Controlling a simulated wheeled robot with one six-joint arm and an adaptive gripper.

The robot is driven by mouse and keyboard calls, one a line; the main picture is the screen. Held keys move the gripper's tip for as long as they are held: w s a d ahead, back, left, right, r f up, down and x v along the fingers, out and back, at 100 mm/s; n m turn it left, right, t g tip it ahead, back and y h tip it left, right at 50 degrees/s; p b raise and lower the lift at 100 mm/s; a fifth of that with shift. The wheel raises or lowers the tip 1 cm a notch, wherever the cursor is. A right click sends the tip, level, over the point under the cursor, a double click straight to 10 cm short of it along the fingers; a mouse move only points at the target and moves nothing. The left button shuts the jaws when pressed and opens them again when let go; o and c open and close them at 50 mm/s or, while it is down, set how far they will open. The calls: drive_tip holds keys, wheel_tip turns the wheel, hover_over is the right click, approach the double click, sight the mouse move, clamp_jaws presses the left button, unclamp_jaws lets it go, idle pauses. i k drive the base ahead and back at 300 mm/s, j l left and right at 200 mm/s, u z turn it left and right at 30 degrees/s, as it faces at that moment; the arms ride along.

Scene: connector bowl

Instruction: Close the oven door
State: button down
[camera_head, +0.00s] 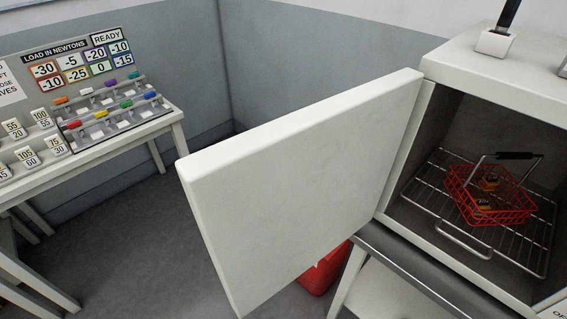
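The oven (480,62) is a white box at the right with a dark, open interior. Its white door (300,180) stands wide open, swung out to the left from the left edge of the opening. Inside, a red wire basket (463,205) with a black handle sits on a wire rack (418,200). The basket holds a few small dark and orange pieces. The rack has a loop handle at its front. My gripper is not in view.
A red container (322,272) stands on the floor, partly hidden behind the door. A white table (150,128) at the left holds a "LOAD IN NEWTONS" board (75,62), coloured clips and number tags. Grey floor (130,225) between the table and the door is clear.

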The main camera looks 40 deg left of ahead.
sight(268, 201)
drive_tip(key=j, duration=0.7)
drive_tip(key=k+j, duration=0.15)
drive_tip(key=j, duration=1.3)
drive_tip(key=k+j, duration=0.25)
drive_tip(key=k, duration=0.2)
drive_tip(key=k+j, duration=0.2)
drive_tip(key=k, duration=0.25)
